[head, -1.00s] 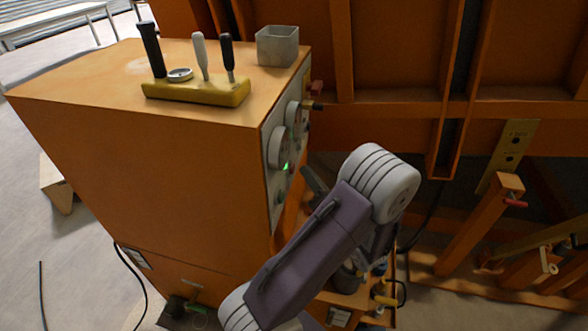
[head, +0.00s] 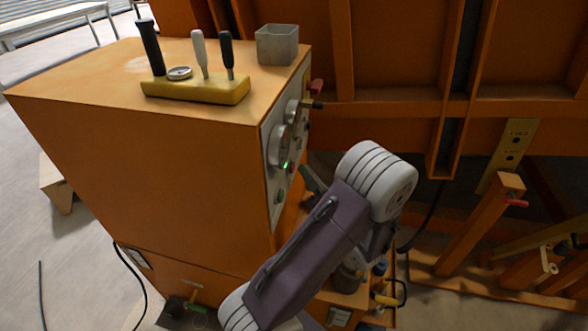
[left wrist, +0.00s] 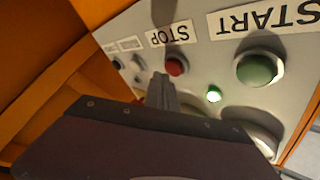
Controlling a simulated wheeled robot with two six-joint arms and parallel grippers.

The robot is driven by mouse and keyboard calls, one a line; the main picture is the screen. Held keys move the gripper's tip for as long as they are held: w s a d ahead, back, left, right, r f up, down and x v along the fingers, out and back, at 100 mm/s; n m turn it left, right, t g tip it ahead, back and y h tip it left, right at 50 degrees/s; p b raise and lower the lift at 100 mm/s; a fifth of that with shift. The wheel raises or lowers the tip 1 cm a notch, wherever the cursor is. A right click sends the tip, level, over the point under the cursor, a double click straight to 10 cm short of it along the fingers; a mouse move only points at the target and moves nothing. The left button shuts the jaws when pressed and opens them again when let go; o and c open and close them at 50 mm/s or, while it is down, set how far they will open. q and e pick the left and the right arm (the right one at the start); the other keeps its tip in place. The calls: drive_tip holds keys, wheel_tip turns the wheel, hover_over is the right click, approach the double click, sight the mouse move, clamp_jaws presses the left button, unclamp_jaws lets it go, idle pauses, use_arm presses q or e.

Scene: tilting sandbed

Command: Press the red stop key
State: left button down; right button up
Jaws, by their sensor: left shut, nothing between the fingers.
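The red stop key (left wrist: 176,66) is a round button on the grey control panel (left wrist: 205,65), beside the STOP label (left wrist: 170,35), which appears upside down in the left wrist view. My left gripper (left wrist: 160,80) is shut and empty, its fingertips close to the red key, just left of it in that view. I cannot tell whether they touch it. In the head view the left gripper (head: 312,180) shows partly behind my arm, near the panel's face. My right gripper is not in view.
The green START button (left wrist: 256,68) and a lit green lamp (left wrist: 214,94) are on the same panel. A black knob (left wrist: 117,63) is at its left. The orange cabinet (head: 150,175) carries a yellow tool holder (head: 195,90) and a grey box (head: 277,45).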

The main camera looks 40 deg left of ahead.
use_arm(q)
drive_tip(key=shift+s+a, duration=0.1)
drive_tip(key=shift+a, duration=0.1)
drive_tip(key=shift+s+a+b, duration=0.25)
drive_tip(key=shift+a+b, duration=0.05)
drive_tip(key=shift+a, duration=0.1)
idle(0.7)
idle(0.4)
drive_tip(key=shift+w+d+b, duration=0.35)
drive_tip(key=shift+w+d, duration=0.1)
drive_tip(key=shift+d, duration=0.35)
drive_tip(key=shift+w+d+b, duration=0.25)
drive_tip(key=shift+w+d, duration=0.15)
drive_tip(key=shift+d, duration=0.35)
drive_tip(key=shift+w+d+b, duration=0.2)
drive_tip(key=shift+w+d, duration=0.2)
drive_tip(key=shift+d, duration=0.3)
drive_tip(key=shift+w+d+b, duration=0.25)
drive_tip(key=shift+w+d, duration=0.15)
drive_tip(key=shift+d, duration=0.35)
